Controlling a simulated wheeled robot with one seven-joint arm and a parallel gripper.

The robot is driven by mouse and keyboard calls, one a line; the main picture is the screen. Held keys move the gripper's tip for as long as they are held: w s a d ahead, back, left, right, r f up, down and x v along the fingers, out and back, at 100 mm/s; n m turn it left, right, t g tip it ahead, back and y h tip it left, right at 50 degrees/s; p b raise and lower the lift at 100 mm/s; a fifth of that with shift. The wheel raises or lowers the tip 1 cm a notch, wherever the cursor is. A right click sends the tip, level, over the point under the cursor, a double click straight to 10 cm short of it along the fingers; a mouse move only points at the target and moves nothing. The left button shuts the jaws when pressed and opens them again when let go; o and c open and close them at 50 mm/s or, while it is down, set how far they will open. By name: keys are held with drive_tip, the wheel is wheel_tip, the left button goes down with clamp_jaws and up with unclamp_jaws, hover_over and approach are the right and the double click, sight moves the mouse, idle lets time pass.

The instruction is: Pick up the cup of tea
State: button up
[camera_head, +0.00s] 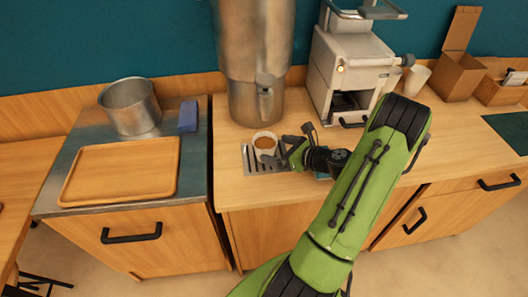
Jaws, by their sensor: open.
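The cup of tea (265,142) is a small white cup with brown liquid inside. It stands upright at the back of a slotted metal drip grate (250,164), below the tap of a tall steel dispenser (256,50). My gripper (284,151) is open, just to the right of the cup, with its fingers towards it. I cannot tell whether a finger touches the cup. My green arm reaches in from the bottom right and hides part of the counter.
A coffee machine (347,65) stands behind my arm, with a white cup (415,80) and a cardboard box (456,76) to its right. On the left counter are a wooden tray (122,172), a steel pot (130,106) and a blue block (188,116). The counter front left of my arm is clear.

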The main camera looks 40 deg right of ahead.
sight(258, 145)
drive_tip(key=x, duration=0.3)
drive_tip(key=b+x, duration=0.1)
drive_tip(key=x, duration=0.1)
drive_tip(key=shift+w+a+f, duration=0.15)
drive_tip(key=shift+w+a, duration=0.15)
drive_tip(key=shift+a, duration=0.1)
drive_tip(key=shift+s, duration=0.1)
drive_tip(key=shift+c, duration=0.2)
drive_tip(key=c, duration=1)
